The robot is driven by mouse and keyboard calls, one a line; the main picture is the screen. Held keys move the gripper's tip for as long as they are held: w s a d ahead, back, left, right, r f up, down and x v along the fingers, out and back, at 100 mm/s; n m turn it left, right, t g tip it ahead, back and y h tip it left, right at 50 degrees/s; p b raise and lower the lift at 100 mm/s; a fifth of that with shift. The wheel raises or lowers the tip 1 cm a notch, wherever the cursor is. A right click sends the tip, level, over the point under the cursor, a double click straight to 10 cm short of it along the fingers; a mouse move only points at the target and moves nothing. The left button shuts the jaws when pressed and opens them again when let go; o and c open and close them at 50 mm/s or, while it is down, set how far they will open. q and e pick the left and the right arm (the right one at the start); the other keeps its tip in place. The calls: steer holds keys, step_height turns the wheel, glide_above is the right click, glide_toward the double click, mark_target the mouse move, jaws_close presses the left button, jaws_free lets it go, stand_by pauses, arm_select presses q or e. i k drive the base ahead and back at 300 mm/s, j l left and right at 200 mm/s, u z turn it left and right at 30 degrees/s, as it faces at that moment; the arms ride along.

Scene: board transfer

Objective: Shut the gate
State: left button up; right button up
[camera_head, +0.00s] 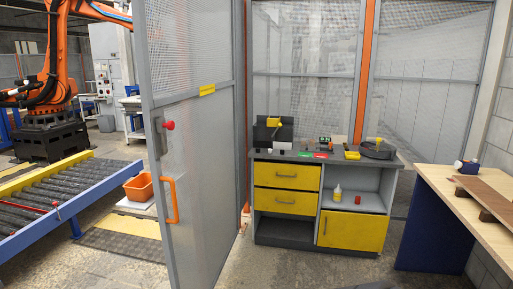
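The gate (195,130) is a tall grey mesh panel in a metal frame, left of the middle of the head view. It stands open, swung towards me, with a gap on its left through to the robot cell. An orange handle (172,201) sits on its lower panel near the free edge. A red knob (168,125) on a grey latch box sits above the handle. Neither of my grippers is in view.
A grey workbench (285,233) with yellow drawers and tools stands behind the gate. A wooden table (448,192) with boards is at the right. At the left are a roller conveyor (50,199), an orange robot arm (57,60) and an orange crate (139,187). Clear floor lies before the bench.

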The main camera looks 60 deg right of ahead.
mark_target(151, 111)
steer(key=z, duration=1.7)
steer(key=i+l, duration=0.6)
steer(key=i, duration=0.25)
steer(key=i+l+z, duration=0.1)
steer(key=i+l, duration=0.45)
steer(key=i, duration=0.3)
